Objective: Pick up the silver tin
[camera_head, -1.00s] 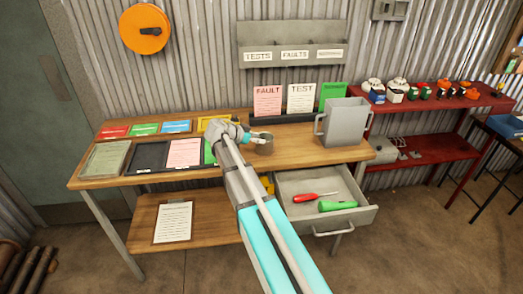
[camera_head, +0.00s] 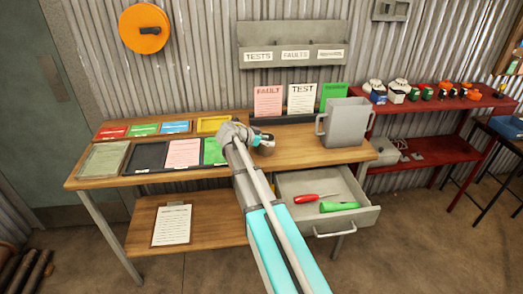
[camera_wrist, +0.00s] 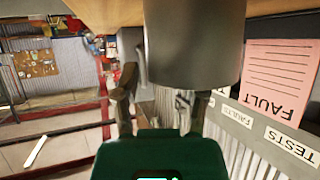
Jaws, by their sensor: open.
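My gripper (camera_wrist: 162,95) is open. One finger shows beside the tin's left side, and the other lies below it and is partly hidden, so I cannot tell whether either touches. In the head view my gripper (camera_head: 263,142) is low over the wooden workbench (camera_head: 290,150) and hides most or all of the tin.
A grey two-handled container (camera_head: 346,122) stands right of my gripper. Upright FAULT (camera_head: 268,100), TEST and green cards stand behind. Coloured trays lie to the left. An open drawer (camera_head: 330,210) below holds a red-handled screwdriver and a green item.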

